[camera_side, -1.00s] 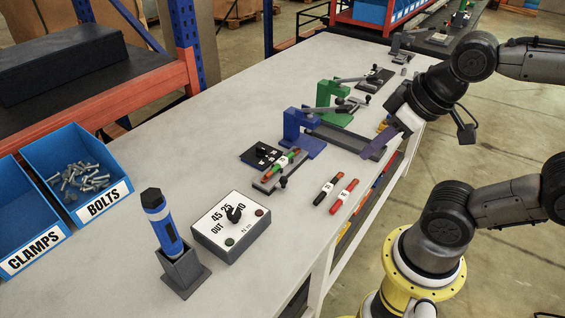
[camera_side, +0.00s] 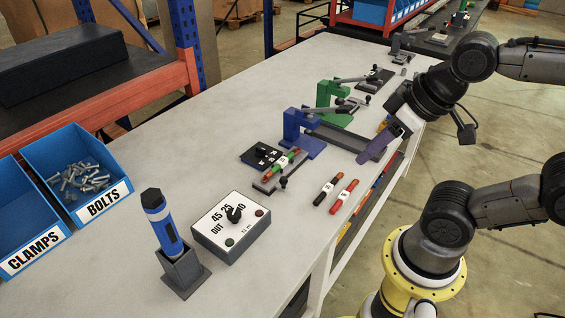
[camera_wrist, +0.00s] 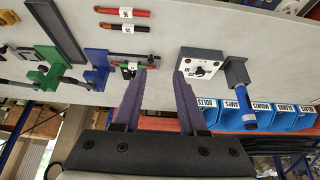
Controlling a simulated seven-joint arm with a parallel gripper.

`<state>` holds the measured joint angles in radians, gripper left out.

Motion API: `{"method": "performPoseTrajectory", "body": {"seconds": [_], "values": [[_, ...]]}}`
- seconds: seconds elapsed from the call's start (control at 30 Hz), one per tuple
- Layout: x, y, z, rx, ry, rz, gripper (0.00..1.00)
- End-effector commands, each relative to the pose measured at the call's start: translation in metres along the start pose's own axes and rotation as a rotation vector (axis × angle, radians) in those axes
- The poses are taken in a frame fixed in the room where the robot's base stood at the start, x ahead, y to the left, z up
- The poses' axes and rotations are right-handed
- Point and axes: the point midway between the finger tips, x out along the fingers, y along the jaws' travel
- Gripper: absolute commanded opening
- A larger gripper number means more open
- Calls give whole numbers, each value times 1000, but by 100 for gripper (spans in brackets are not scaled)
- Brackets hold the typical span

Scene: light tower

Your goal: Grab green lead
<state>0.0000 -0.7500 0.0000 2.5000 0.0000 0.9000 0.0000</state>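A short green and red lead (camera_side: 283,163) lies in a small grey holder (camera_side: 266,185) near the middle of the bench in the side view. In the wrist view this lead (camera_wrist: 127,66) shows just beyond the left fingertip, partly hidden by it. A black lead (camera_side: 328,190) and a red lead (camera_side: 344,196) with white labels lie side by side on the bench to its right. My gripper (camera_wrist: 161,73) is open and empty, its purple fingers apart in the wrist view. In the side view my gripper (camera_side: 376,147) hangs by the bench's right edge, away from the leads.
Blue (camera_side: 301,128) and green (camera_side: 331,100) toggle clamps stand behind the leads. A switch box (camera_side: 231,227) and a blue tool (camera_side: 163,222) in a holder stand in front. Blue bins (camera_side: 75,176) sit at left. Bench between the box and the clamps is partly clear.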

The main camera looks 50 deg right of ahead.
Motion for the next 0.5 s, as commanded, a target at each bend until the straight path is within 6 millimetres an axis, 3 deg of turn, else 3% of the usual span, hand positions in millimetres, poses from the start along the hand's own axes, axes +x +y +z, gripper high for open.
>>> {"method": "performPoseTrajectory", "body": {"seconds": [0.07,0.37,0.5], "values": [[0,0,0,0,0,0,57],[0,0,0,-7,0,0,57],[0,0,1,-113,-5,0,57]]}}
